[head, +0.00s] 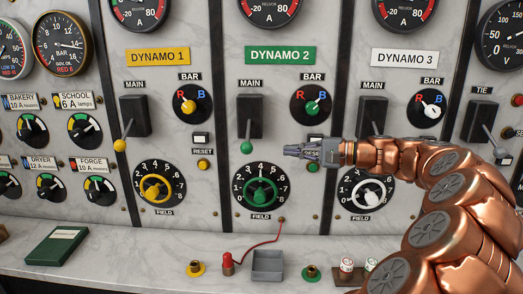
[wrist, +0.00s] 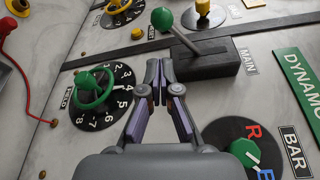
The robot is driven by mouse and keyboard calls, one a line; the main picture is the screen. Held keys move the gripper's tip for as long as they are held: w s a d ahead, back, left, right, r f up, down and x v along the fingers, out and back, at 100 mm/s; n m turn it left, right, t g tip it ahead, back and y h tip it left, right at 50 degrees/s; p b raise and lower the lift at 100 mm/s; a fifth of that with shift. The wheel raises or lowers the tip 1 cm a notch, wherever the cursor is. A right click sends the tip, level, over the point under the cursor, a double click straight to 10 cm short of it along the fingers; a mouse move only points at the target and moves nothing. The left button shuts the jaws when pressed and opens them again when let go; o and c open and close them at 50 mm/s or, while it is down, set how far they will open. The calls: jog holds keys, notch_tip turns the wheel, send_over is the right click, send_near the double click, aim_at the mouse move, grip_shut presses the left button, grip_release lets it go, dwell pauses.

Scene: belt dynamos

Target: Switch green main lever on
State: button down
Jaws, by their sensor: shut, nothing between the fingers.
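The green main lever is on the DYNAMO 2 panel, under its MAIN label. Its green ball knob (head: 247,147) hangs at the low end of the lever, below the black housing (head: 250,116). In the wrist view the knob (wrist: 162,18) and the metal shaft show past my fingers, with the black housing (wrist: 215,57) to the right. My gripper (head: 288,151) is shut and empty, to the right of the knob and apart from it. Its closed fingers (wrist: 160,66) show in the wrist view. My gripper covers part of the RESET label.
The green field handwheel (head: 261,193) is below the lever, and the DYNAMO 2 bar selector (head: 312,105) is above my gripper. Yellow-knobbed (head: 120,145) and grey-knobbed levers stick out nearby. The shelf holds a grey tray (head: 268,265) and a red wire.

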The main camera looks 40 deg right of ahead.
jog(key=shift+s+d, duration=0.15)
jog(key=shift+d, duration=0.4)
jog(key=p, duration=0.3)
send_near(248, 136)
jog(key=w+a+f, duration=0.2)
jog(key=w+f, duration=0.1)
jog(key=w, duration=0.1)
jog(key=shift+w+a+f, duration=0.4)
jog(key=shift+w+a, duration=0.15)
jog(key=shift+w, duration=0.15)
